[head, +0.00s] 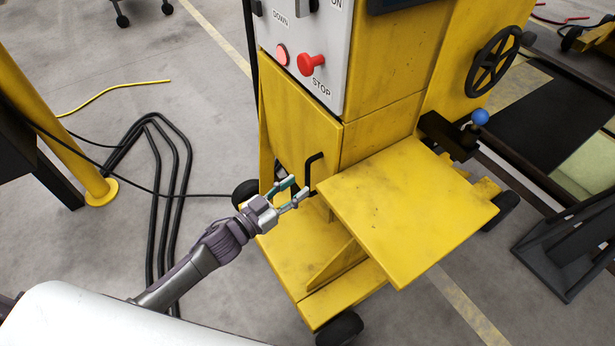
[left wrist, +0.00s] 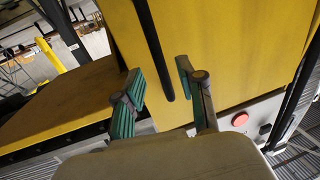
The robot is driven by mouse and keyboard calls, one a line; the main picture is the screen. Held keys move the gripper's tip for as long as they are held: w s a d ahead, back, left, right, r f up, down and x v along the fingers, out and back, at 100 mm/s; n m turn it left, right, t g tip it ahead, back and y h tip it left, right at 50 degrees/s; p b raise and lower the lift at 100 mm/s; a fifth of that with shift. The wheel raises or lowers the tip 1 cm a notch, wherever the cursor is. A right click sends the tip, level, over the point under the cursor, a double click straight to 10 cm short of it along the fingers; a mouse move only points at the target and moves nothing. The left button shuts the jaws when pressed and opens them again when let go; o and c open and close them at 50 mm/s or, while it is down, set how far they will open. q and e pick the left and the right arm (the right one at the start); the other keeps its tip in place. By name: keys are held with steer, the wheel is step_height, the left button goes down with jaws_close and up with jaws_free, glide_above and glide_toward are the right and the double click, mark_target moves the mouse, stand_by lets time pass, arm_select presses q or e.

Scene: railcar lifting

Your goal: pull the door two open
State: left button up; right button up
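A yellow door (head: 290,125) with a black bar handle (head: 313,168) is on the front of the yellow machine, below the control panel. The door looks closed. In the left wrist view the handle (left wrist: 153,45) runs down the yellow door face (left wrist: 225,50). My left gripper (head: 298,187) is just in front of the handle's lower end. Its fingers are apart, and the left wrist view shows the gripper (left wrist: 160,76) open and empty, with the handle's end lined up with the gap. I cannot tell whether a finger touches the handle. My right gripper is in neither view.
A flat yellow plate (head: 405,205) juts out right of the handle, above a lower yellow base (head: 295,245). The grey control panel (head: 305,50) has a red STOP knob (head: 311,63). Black cables (head: 165,195) and a yellow post (head: 60,130) are at the left.

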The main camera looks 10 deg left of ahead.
mark_target(306, 180)
arm_select(q)
steer(key=x, duration=0.4)
steer(key=shift+w+d, duration=0.25)
steer(key=shift+w, duration=0.1)
jaws_close()
